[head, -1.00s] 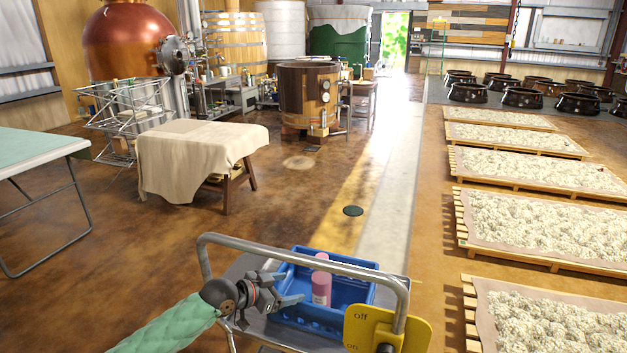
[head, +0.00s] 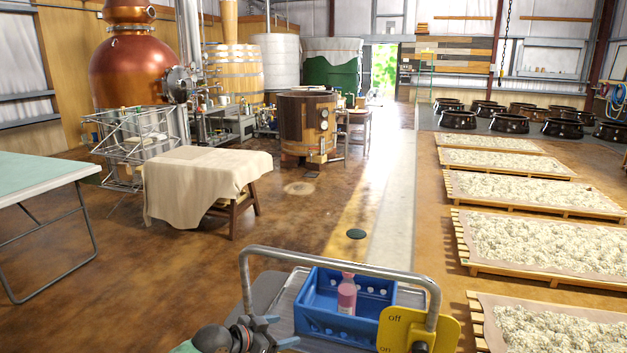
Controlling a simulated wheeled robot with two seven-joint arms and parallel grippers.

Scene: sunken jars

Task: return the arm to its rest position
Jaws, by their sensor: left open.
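My left gripper (head: 272,335) shows at the bottom of the head view, left of the blue crate. It is open and empty, and its arm is mostly below the picture's edge. The blue crate (head: 322,325) sits on a metal cart (head: 283,305) with a bent tube handle. A pink bottle (head: 346,296) stands inside the crate, apart from the gripper. My right gripper does not show.
The cart's tube handle (head: 330,256) arches over the crate, close to the gripper. A yellow on/off plate (head: 398,328) hangs at its right. A cloth-covered table (head: 200,180) and a green-topped table (head: 35,175) stand left. Pallets (head: 545,238) line the right. The brown floor between is clear.

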